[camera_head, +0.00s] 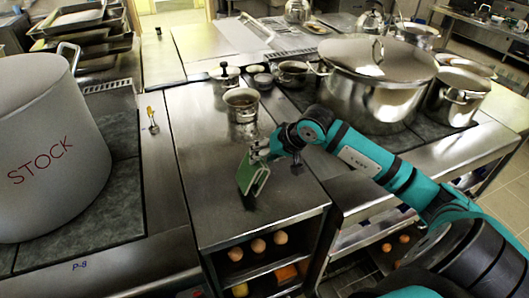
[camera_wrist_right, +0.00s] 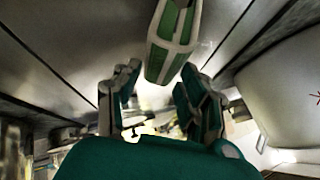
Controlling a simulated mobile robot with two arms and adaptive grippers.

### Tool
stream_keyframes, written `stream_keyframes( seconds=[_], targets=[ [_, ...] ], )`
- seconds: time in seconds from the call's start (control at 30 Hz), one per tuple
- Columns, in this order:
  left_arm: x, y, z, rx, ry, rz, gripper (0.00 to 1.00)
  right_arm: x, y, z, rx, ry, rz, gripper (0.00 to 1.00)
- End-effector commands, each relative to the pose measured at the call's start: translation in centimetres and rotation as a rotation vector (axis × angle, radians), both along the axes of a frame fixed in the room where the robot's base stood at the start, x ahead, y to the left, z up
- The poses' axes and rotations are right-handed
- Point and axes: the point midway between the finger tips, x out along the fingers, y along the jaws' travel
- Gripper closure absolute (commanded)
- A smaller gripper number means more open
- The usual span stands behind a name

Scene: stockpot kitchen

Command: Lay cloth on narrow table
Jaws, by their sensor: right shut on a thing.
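The cloth (camera_head: 254,178) is green with a pale edge and looks folded. My right gripper (camera_head: 262,152) is shut on it near its top, and the cloth hangs tilted below. In the right wrist view the cloth (camera_wrist_right: 170,45) extends beyond the fingertips of the right gripper (camera_wrist_right: 160,68). The narrow table (camera_head: 212,205) is the steel-topped one in the middle, with shelves below. The cloth is over its front right part; I cannot tell whether its lower edge touches the top. My left gripper is not in view.
A large stockpot (camera_head: 45,150) is at the left, and a big lidded pot (camera_head: 370,95) at the right. The table's front left surface is clear.

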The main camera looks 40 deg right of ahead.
Motion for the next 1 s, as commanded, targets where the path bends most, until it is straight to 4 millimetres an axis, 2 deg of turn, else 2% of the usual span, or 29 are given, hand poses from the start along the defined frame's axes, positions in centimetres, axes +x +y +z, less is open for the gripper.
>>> stream_keyframes(
  seconds=[0.27, 0.43, 0.47, 0.6, 0.63, 1.0],
  targets=[
    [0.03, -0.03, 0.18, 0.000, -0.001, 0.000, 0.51, 0.04, -0.06, -0.36, -0.001, -0.004, -0.001, 1.00],
    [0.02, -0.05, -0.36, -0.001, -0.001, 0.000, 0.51, 0.02, -0.05, -0.74, -0.001, -0.004, -0.001, 1.00],
    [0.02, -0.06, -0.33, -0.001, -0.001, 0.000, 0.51, 0.01, -0.05, -0.72, -0.002, -0.003, -0.001, 0.57],
    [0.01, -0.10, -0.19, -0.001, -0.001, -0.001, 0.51, 0.00, -0.04, -0.61, 0.000, -0.002, 0.000, 0.39],
    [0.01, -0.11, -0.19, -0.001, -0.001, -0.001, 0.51, 0.00, -0.04, -0.61, 0.000, -0.002, 0.000, 0.35],
    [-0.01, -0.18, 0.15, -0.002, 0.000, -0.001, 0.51, -0.01, -0.03, -0.34, 0.000, -0.002, 0.000, 0.35]
  ],
)
